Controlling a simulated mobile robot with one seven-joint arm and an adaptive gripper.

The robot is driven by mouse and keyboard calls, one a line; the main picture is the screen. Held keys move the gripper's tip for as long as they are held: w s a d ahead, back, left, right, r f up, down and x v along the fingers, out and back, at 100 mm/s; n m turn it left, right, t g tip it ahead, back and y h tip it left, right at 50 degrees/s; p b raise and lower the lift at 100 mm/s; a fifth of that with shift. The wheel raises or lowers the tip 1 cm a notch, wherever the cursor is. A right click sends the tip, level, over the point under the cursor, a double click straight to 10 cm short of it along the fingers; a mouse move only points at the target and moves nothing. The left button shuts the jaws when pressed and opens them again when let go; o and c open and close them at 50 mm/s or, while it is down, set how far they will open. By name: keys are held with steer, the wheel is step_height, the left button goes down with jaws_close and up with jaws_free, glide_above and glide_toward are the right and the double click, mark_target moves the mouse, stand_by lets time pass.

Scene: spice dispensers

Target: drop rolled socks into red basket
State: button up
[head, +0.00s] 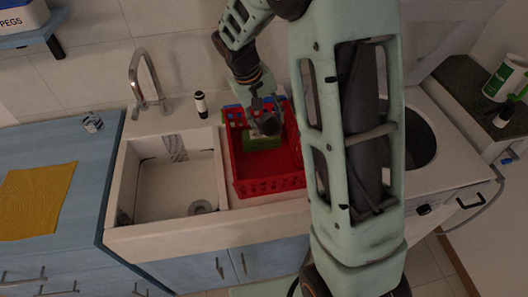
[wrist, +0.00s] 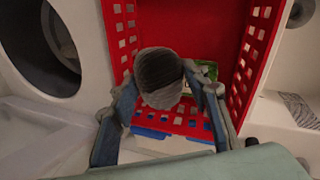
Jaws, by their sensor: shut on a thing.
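The red basket (head: 268,184) stands on the right side of the sink counter in the head view. Its perforated red wall (wrist: 257,40) also shows in the wrist view. The rolled socks (wrist: 159,76) are a dark grey ribbed ball between my fingers. My gripper (head: 262,118) is shut on the socks and is over the back part of the basket, pointing down. In the wrist view my gripper (wrist: 163,95) has one finger on each side of the ball. The socks (head: 271,126) look dark and small in the head view. Their exact height above the basket floor cannot be told.
A green item (head: 262,142) lies inside the basket, with something blue by its back wall. The empty sink basin (head: 175,185) and tap (head: 146,80) are left of it. A dark-and-white bottle (head: 201,105) stands behind. A yellow cloth (head: 38,200) lies far left.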

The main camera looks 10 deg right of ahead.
steer(key=shift+f+b, duration=0.55)
steer(key=shift+f, duration=0.8)
steer(key=o, duration=1.2)
steer(key=shift+r, duration=0.15)
steer(key=v, duration=1.2)
